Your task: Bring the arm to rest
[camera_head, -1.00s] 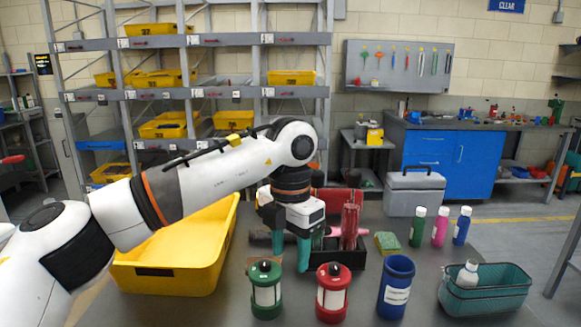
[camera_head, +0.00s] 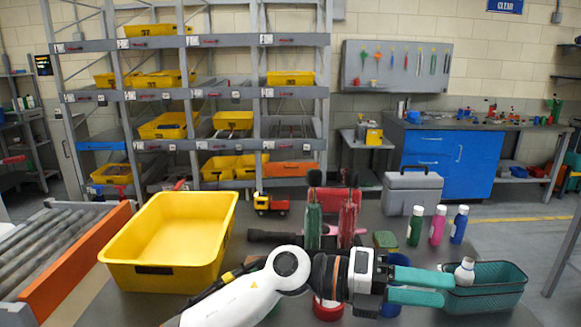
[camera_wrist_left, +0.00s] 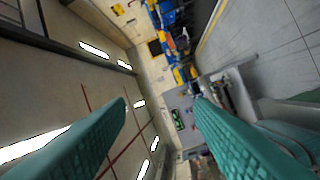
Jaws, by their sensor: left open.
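My left gripper (camera_head: 446,289) is open and empty. It points right at the near side of the table, its teal fingers in front of the left end of the teal basket (camera_head: 505,295); I cannot tell whether they touch it. In the left wrist view the two fingers (camera_wrist_left: 160,108) are spread wide with nothing between them. My left arm (camera_head: 245,298) lies low across the front of the table. It hides the green lantern's spot and covers most of the red lantern (camera_head: 327,310) and the blue cup (camera_head: 397,260). My right gripper is not in view.
A yellow bin (camera_head: 165,278) stands left. Green (camera_head: 415,228), pink (camera_head: 438,228) and blue (camera_head: 459,226) bottles stand right. A white bottle (camera_head: 465,271) is in the basket.

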